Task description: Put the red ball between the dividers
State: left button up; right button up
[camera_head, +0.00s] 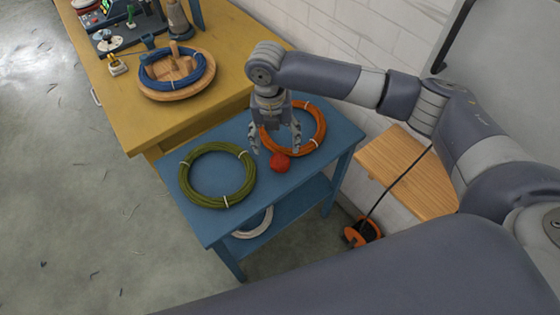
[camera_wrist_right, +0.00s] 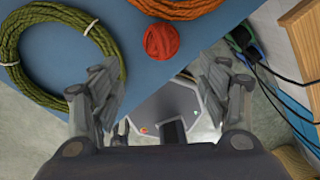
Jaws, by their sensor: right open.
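The red ball (camera_head: 280,161) looks like wound yarn and lies on the blue table (camera_head: 262,196), between a green coil and an orange coil. It also shows in the right wrist view (camera_wrist_right: 161,41), near the top middle. My right gripper (camera_head: 275,149) is open and empty, pointing down over the table close to the ball. In the right wrist view its fingers (camera_wrist_right: 162,78) are spread apart, with the ball beyond the tips and nothing between them. My left gripper is not in view.
The green coil (camera_head: 184,178) and orange coil (camera_head: 319,118) flank the ball. A white coil (camera_head: 256,228) lies on the lower shelf. The yellow table (camera_head: 135,118) holds a round wooden tray (camera_head: 178,94) with upright pieces and a blue coil (camera_head: 147,75). A wooden surface (camera_head: 410,178) stands right.

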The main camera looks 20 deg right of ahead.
aim_at(279, 159)
jog(key=shift+w+d, duration=0.15)
jog(key=shift+d, duration=0.15)
jog(key=f, duration=0.5)
jog(key=f+p, duration=0.1)
jog(key=f, duration=0.4)
jog(key=shift+d+f, duration=0.2)
jog(key=shift+f, duration=0.05)
jog(key=c, duration=1.2)
jog(key=shift+r, duration=0.15)
